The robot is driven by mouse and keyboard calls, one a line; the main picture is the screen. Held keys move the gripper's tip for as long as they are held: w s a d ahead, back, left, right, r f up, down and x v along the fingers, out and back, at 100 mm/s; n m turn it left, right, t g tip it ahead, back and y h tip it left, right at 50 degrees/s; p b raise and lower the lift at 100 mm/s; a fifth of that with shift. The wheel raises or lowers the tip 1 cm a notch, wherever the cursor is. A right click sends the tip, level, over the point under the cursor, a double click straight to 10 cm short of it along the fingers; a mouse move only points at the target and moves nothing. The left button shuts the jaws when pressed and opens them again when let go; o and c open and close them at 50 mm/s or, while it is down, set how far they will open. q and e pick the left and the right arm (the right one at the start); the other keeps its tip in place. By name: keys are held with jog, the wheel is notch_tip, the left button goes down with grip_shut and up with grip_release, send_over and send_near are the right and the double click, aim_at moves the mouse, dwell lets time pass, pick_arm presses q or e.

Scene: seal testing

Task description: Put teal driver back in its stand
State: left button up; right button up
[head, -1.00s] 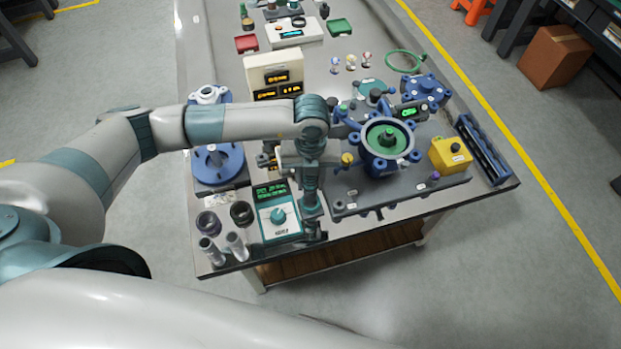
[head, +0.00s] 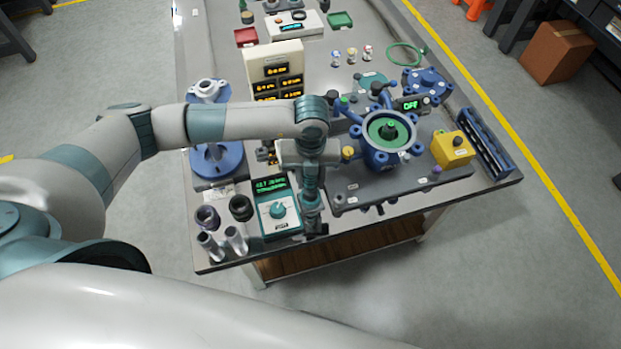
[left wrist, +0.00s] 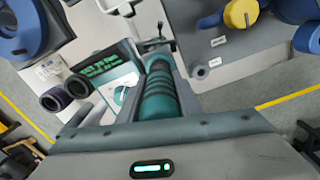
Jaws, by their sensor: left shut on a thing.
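The teal driver (head: 311,201) stands roughly upright at the front of the bench, just right of the teal-fronted meter. It also shows in the left wrist view (left wrist: 160,95), with its ribbed teal grip running away from my wrist. My left gripper (head: 311,181) is shut on the driver, above the bench's front part. A dark piece (head: 316,228) shows at the driver's lower end near the front edge. I cannot tell whether it is the stand or the driver's tip, nor whether the driver touches a stand. My right gripper is not in view.
The meter (head: 278,213) is close on the left, with metal cylinders (head: 236,240) and dark rings (head: 241,208) beyond. On the right, a grey plate (head: 345,198) carries a blue flanged housing (head: 382,158) and a yellow box (head: 452,149). The bench's front edge is close.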

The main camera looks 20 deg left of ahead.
pick_arm(q)
jog(key=shift+f+b, duration=0.45)
jog(key=o, duration=1.3)
jog(key=shift+r, duration=0.1)
jog(key=shift+c, duration=0.2)
jog(key=shift+r, duration=0.1)
jog(key=shift+r+p, duration=1.65)
jog(key=shift+r, duration=0.75)
